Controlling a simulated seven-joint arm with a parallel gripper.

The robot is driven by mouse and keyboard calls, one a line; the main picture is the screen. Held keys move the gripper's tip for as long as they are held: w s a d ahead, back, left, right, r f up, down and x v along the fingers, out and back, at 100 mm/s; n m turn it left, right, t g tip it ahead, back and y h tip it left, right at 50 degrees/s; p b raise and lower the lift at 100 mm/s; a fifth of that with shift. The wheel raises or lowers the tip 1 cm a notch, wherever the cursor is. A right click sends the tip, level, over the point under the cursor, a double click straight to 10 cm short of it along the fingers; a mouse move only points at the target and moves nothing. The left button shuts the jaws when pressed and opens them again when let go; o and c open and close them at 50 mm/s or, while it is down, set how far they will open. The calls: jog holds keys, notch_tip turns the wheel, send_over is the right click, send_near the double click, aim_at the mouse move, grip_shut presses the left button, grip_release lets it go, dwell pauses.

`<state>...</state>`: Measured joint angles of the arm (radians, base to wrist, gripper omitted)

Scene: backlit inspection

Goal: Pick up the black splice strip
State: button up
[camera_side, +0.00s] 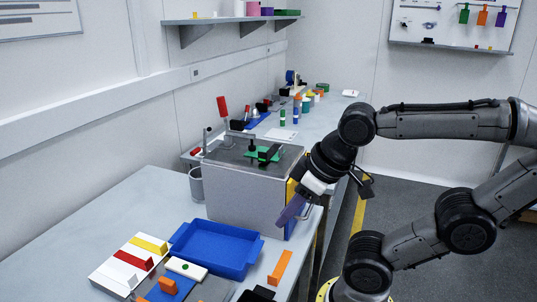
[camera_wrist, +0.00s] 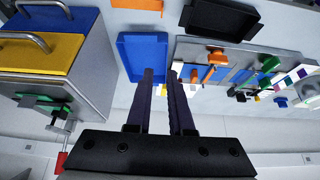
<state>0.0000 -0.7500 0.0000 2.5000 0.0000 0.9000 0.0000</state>
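My gripper (camera_side: 289,212) hangs in front of the grey box's right side in the side view, fingers pointing down and left. In the wrist view its two dark fingers (camera_wrist: 160,72) stand apart with a gap between them and nothing held. A small dark piece (camera_wrist: 240,97) lies among coloured strips on a grey board (camera_wrist: 215,52) in the wrist view; I cannot tell whether it is the black splice strip. A black piece also lies across a green part (camera_side: 262,153) on top of the grey box.
A blue tray (camera_side: 214,226) stands below and left of my gripper in the side view. A white board (camera_side: 106,274) holds yellow and red strips. An orange strip (camera_side: 280,267) lies near the table edge. A black tray (camera_wrist: 238,22) shows in the wrist view. A grey box (camera_side: 232,198) is close by.

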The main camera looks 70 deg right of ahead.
jog(key=o, duration=0.7)
jog(key=shift+c, duration=0.2)
